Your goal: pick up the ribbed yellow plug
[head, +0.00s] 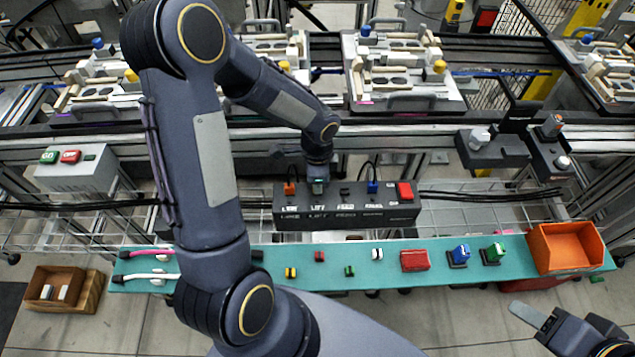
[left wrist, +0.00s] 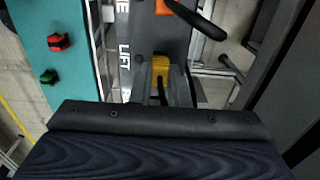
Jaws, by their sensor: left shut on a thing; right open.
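A yellow plug (left wrist: 160,66) sits at the LIFT position of the dark socket box, between my left gripper's fingers in the left wrist view. A dark cable or slot shows below it; I cannot make out ribs. My left gripper (head: 318,187) is shut on this plug, pointing down at the box (head: 345,215), and hides it in the head view. A smaller yellow-and-black piece (head: 290,272) lies on the teal shelf (head: 325,257). My right gripper (head: 553,313) is open and empty at the lower right, in front of the shelf.
An orange plug (head: 290,188) and a blue plug (head: 372,187) with black cables flank the LIFT position. A red switch (head: 405,191) is at the box's right end. Small coloured parts, a red case (head: 415,260) and an orange bin (head: 567,247) stand on the shelf.

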